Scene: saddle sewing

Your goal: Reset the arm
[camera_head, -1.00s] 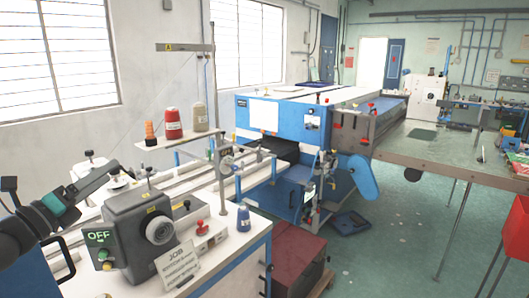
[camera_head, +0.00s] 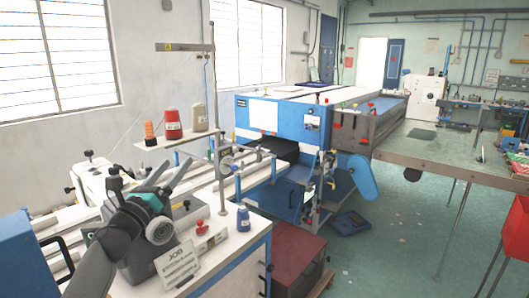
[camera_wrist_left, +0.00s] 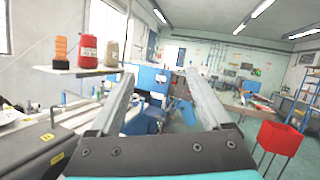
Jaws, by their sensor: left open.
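My left gripper (camera_head: 157,179) is in front of the dark grey control box (camera_head: 140,258) of the sewing machine in the head view, and it covers the box's upper part and the OFF panel. In the left wrist view the two fingers of the left gripper (camera_wrist_left: 158,85) are spread wide with nothing between them. My right gripper is in neither view.
A shelf holds an orange spool (camera_head: 149,130), a red spool (camera_head: 173,125) and a beige spool (camera_head: 199,117). A JOB sign (camera_head: 178,264) and a blue bottle (camera_head: 243,218) stand on the white bench. Open floor (camera_head: 400,225) lies to the right.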

